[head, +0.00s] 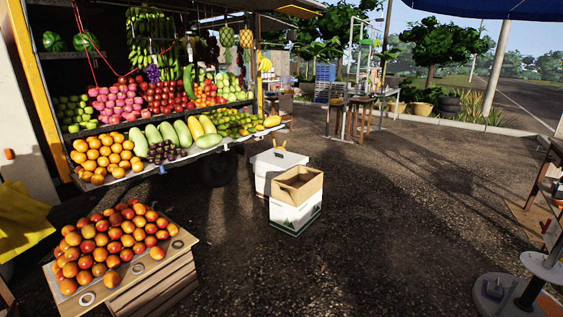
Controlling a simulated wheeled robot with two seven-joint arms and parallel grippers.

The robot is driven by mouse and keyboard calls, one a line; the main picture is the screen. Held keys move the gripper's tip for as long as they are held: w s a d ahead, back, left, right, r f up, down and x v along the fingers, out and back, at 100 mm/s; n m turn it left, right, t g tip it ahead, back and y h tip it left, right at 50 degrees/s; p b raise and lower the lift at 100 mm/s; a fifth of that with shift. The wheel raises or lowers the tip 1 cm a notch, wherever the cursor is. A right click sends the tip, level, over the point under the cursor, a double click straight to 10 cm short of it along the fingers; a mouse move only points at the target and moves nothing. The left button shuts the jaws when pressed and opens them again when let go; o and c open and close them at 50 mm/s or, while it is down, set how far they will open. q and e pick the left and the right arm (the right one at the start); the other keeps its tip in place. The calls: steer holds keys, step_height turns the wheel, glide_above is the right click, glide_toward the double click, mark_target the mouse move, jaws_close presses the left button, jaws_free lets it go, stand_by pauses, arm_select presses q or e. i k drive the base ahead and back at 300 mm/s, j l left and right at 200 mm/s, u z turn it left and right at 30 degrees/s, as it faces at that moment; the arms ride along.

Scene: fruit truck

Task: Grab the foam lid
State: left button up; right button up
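A white foam box (262,182) stands on the ground near the middle of the head view. Its pale flat top (275,159) looks like the foam lid, lying closed on the box. A small yellow and dark item (279,149) shows at the far edge of the lid; it is too small to make out. An open cardboard box (296,208) stands in front and to the right, hiding part of the foam box. Neither of my grippers is in view.
A fruit truck display (165,150) stands behind and to the left. A wooden crate (155,290) heaped with orange-red fruit (105,240) is at front left. A grey-white stand (510,293) is at bottom right. The paved ground (400,220) right of the boxes is clear.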

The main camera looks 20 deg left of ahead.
mark_target(280, 161)
steer(key=i+j+z, duration=0.1)
steer(key=i+z, duration=0.15)
steer(key=i, duration=2.8)
steer(key=i+l+u, duration=0.1)
steer(key=i, duration=0.4)
steer(key=i+l, duration=0.1)
steer(key=i, duration=0.45)
steer(key=i+l+u, duration=0.15)
steer(key=i, duration=0.4)
steer(key=i+u, duration=0.35)
steer(key=i, duration=1.45)
steer(key=i+u, duration=0.25)
steer(key=i, duration=0.2)
steer(key=i+l+u, duration=0.2)
steer(key=i, duration=0.2)
steer(key=i+l+u, duration=0.1)
steer(key=i+u, duration=0.15)
steer(key=i, duration=0.2)
